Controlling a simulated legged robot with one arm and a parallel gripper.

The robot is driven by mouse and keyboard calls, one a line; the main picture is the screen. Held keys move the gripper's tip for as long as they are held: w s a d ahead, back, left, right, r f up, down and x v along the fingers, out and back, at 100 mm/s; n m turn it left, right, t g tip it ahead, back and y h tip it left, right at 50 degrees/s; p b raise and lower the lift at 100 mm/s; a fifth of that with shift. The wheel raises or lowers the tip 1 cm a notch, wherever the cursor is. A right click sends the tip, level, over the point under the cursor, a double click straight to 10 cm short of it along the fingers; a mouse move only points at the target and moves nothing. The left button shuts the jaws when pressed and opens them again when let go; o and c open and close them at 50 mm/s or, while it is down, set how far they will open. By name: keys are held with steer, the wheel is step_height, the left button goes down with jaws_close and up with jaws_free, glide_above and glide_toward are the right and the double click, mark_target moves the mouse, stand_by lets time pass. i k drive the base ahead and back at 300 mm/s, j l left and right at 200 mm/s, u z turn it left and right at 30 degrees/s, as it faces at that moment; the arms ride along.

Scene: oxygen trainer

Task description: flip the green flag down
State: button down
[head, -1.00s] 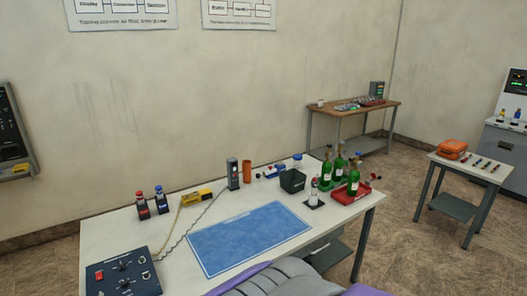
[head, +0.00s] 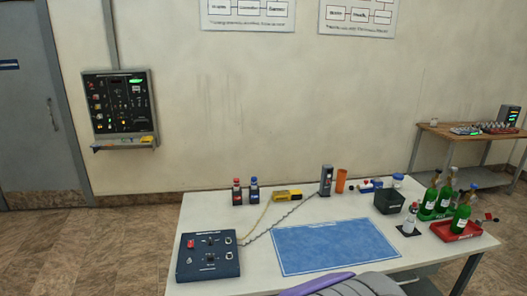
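No flag can be made out for sure. The wall panel (head: 120,105), a dark box left of the table, carries several small coloured parts. A small green patch (head: 137,80) shows near its upper right; it is too small to tell whether it is a flag or a lit display. My gripper is not in view. A grey and purple part of my own body shows at the bottom edge, in front of the table.
A white table (head: 215,210) holds a blue mat (head: 335,247), a dark control box (head: 208,254), a yellow meter (head: 288,194) and green bottles (head: 462,217). A grey door (head: 25,110) stands at far left. Floor (head: 95,250) below the panel is clear.

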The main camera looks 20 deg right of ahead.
mark_target(456, 194)
steer(key=i+l, duration=0.1)
steer(key=l, duration=0.75)
steer(key=i+l, duration=0.1)
steer(key=l, duration=0.75)
steer(key=i+l, duration=0.1)
steer(key=l, duration=1.65)
steer(key=i+l, duration=0.15)
steer(key=l, duration=0.7)
steer(key=i+l, duration=0.1)
steer(key=l, duration=0.75)
steer(key=i+l, duration=0.1)
steer(key=l, duration=0.75)
steer(key=i+l, duration=0.1)
steer(key=l, duration=0.75)
